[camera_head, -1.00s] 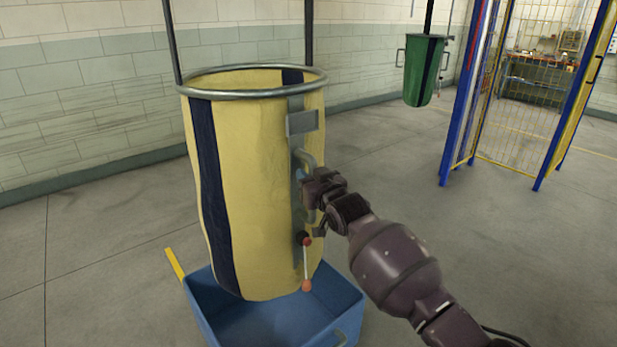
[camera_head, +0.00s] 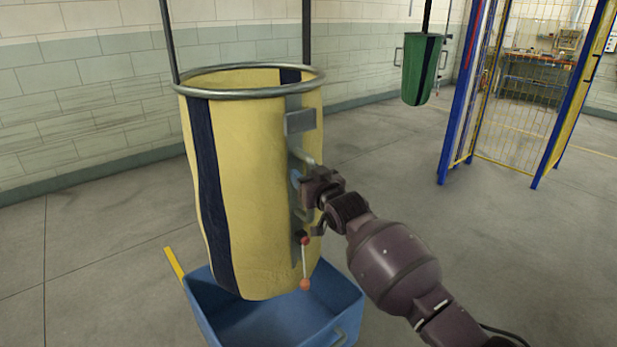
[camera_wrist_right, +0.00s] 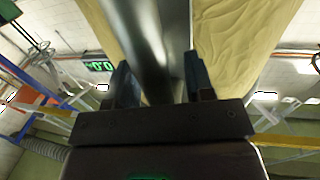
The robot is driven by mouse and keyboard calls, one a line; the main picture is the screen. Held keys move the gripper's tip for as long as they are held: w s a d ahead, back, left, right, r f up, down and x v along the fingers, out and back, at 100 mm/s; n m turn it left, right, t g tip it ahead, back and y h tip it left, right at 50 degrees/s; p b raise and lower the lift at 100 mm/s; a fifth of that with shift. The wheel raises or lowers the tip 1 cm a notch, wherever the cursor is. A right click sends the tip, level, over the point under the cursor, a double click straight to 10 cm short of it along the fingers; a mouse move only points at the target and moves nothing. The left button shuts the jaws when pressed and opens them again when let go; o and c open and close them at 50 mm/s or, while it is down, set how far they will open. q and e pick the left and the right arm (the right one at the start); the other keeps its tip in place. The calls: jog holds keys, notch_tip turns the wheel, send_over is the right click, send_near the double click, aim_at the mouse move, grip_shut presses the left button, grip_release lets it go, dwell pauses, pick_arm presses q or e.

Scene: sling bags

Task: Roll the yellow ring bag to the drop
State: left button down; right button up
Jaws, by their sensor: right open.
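The yellow ring bag (camera_head: 255,190) with dark blue stripes hangs upright from two dark bars by its grey metal ring (camera_head: 250,92). A grey strip with a handle (camera_head: 306,157) runs down its right side, and a lever with a red-orange knob (camera_head: 305,284) sits low on it. My right gripper (camera_head: 308,190) is at this strip, by the handle. In the right wrist view its open fingers (camera_wrist_right: 158,85) stand either side of a grey bar in front of the yellow cloth. I cannot tell whether they touch it. My left gripper is out of view.
A blue bin (camera_head: 275,312) with a handle stands on the floor under the bag. A green bag (camera_head: 420,70) hangs farther back on the right. A blue and yellow mesh fence (camera_head: 520,100) stands at the right. Floor at the left is clear.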

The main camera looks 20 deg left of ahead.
jog(key=shift+d, duration=0.1)
pick_arm(q)
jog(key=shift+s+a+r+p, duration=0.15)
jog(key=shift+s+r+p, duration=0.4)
jog(key=shift+p, duration=0.6)
pick_arm(e)
jog(key=v, duration=1)
jog(key=shift+s+d, duration=0.15)
jog(key=shift+s, duration=0.15)
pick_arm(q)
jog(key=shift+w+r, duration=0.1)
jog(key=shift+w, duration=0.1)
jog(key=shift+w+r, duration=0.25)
